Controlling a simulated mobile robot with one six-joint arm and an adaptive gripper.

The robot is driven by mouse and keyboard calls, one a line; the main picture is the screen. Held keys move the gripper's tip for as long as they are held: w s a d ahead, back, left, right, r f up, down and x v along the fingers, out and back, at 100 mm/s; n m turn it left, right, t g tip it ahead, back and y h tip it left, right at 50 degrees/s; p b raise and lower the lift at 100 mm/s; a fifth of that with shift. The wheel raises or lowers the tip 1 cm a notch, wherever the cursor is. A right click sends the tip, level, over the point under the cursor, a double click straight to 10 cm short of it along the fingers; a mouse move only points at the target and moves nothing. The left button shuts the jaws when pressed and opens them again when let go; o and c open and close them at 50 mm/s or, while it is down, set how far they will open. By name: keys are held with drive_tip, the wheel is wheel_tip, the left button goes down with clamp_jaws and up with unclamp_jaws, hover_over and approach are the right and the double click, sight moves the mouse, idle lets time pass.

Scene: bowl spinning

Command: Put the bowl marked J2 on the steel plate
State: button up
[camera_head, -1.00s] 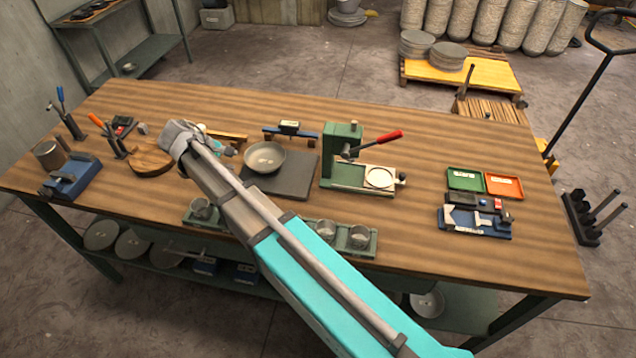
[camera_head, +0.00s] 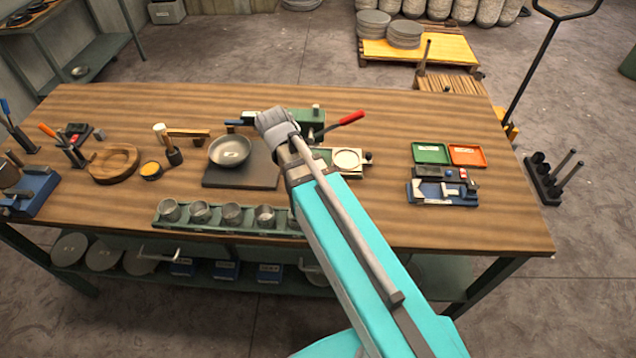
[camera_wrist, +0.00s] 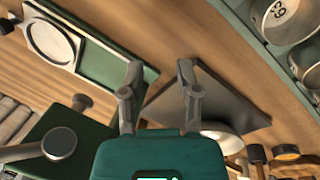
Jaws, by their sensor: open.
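A wide grey bowl (camera_head: 230,151) rests on a flat dark grey plate (camera_head: 243,180) in the middle of the bench. No J2 mark can be read on it. Several small grey metal bowls (camera_head: 232,214) stand in a green rack (camera_head: 180,226) along the front edge; one rack bowl in the wrist view (camera_wrist: 283,18) bears a mark like "69" or "G9". My gripper (camera_wrist: 158,74) is open and empty, its fingers apart above the bench near the dark plate (camera_wrist: 225,98) and the green press. The wide bowl (camera_wrist: 224,138) is partly hidden by my gripper there.
A green press (camera_head: 305,118) with a red-tipped lever stands right of the plate, partly behind my arm. Left are a round wooden dish (camera_head: 115,165), a mallet and tools. Right are green (camera_head: 430,152) and orange (camera_head: 467,155) trays and a blue gauge holder (camera_head: 442,193). Bare bench lies along the back.

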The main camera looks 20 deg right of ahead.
drive_tip(key=s+d+m+y, duration=0.2)
drive_tip(key=s+d+m, duration=0.1)
drive_tip(key=s+d, duration=0.2)
drive_tip(key=shift+s+d+f, duration=0.15)
drive_tip(key=shift+s+d, duration=0.2)
drive_tip(key=shift+s, duration=0.1)
idle(0.9)
